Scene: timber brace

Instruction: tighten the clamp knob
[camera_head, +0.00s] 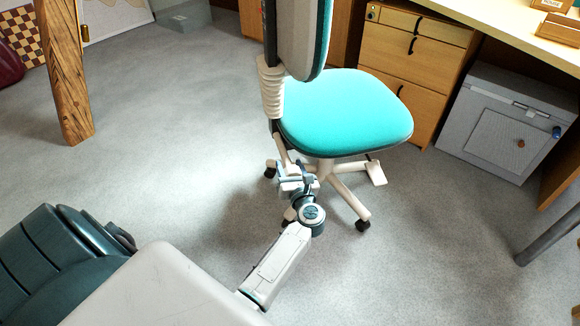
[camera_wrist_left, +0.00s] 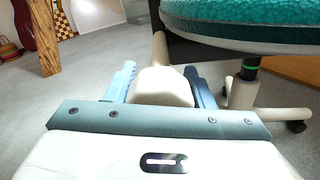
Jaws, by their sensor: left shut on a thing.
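The knob is too small and covered there to make out clearly. The chair has a teal seat (camera_head: 345,112), which also shows above the gripper in the left wrist view (camera_wrist_left: 245,18). My right gripper is not in view.
The chair's cream base (camera_head: 347,202) has castors close to my gripper. A wooden post (camera_head: 66,75) stands at the left. A drawer cabinet (camera_head: 403,65) and a grey box (camera_head: 505,125) are under the desk. The grey floor (camera_head: 180,130) between post and chair is clear.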

